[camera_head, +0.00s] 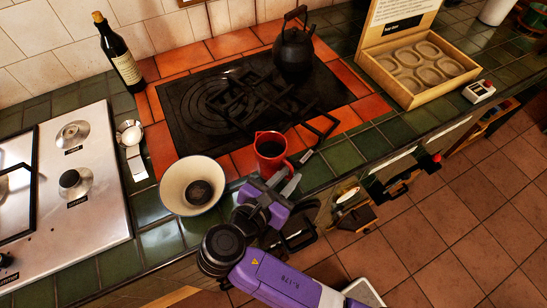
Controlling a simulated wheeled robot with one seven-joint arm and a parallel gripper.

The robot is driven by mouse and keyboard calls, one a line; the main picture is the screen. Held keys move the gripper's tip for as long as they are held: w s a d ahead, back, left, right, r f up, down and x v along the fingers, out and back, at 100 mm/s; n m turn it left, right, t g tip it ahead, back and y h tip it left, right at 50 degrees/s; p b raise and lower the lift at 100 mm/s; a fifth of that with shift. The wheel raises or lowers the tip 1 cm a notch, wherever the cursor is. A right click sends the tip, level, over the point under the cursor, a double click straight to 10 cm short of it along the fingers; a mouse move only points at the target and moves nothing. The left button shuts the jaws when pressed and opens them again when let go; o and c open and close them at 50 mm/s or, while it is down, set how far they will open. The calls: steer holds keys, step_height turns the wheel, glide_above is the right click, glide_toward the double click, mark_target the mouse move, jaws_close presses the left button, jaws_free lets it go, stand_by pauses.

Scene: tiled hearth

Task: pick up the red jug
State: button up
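The red jug (270,153) stands upright near the front edge of the green-tiled counter, just in front of the dark hob plate. Its dark open top faces up. My gripper (287,180) is in front of the jug, at its lower right in the picture. Its two grey fingers show apart, with a gap between them, and point up toward the jug's lower side. I see nothing held between them. The fingertips look very close to the jug; whether they touch it I cannot tell. The purple gripper body hides some of the counter edge.
A cream bowl (175,188) sits close left of the jug. Behind are the black hob plate (190,105) and dark kettle (293,55). A wine bottle (119,58) stands back left, a wooden box (385,75) back right. Handles and utensils hang along the counter front.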

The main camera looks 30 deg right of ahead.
steer(key=x, duration=0.4)
steer(key=shift+w+d+f, duration=0.1)
steer(key=shift+d+f, duration=0.15)
steer(key=shift+f, duration=0.15)
jaws_close()
stand_by(1.0)
